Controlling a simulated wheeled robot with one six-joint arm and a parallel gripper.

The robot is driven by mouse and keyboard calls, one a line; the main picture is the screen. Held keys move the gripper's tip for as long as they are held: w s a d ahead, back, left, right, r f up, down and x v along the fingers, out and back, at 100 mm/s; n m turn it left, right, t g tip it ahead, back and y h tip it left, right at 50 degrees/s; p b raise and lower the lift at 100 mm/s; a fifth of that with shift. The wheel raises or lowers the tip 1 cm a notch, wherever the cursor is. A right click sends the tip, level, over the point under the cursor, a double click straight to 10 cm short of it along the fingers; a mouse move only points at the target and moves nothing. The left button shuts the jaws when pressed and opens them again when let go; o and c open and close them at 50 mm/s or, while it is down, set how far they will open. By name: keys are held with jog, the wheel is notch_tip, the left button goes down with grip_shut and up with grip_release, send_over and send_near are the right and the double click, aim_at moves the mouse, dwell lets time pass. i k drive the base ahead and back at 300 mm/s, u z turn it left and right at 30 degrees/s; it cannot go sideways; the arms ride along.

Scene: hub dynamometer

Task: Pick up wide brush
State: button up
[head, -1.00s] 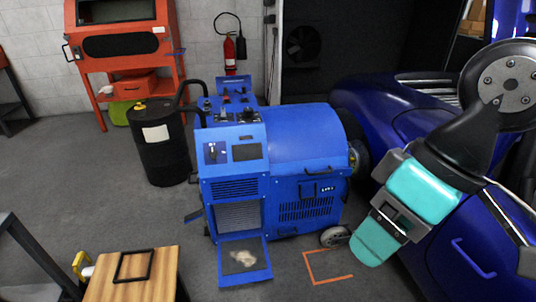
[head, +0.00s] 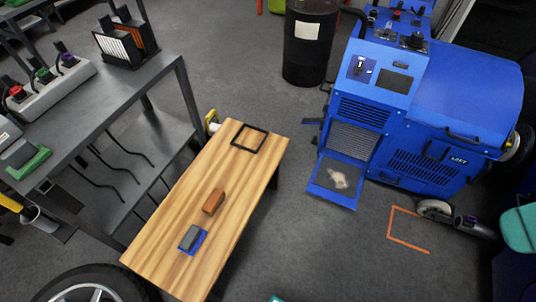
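I cannot say for certain which thing is the wide brush. On the wooden bench (head: 165,245) lie a small orange-brown block (head: 213,201) and a grey block (head: 190,237) on a blue pad (head: 201,243). Either may be a brush, but they are too small to tell. A black square outline (head: 262,144) lies at the bench's far end. My gripper is not in view; only teal parts of my arm show at the right and bottom edges.
A blue dynamometer (head: 465,100) stands at the upper right, its lowered flap (head: 325,192) bearing a beige patch. A black drum (head: 308,60) stands behind. A dark metal table (head: 110,95) is left of the bench, a tyre (head: 75,285) below.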

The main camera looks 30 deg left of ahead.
aim_at(212, 203)
jog(key=u, duration=0.55)
jog(key=k, duration=0.2)
jog(key=u, duration=1.15)
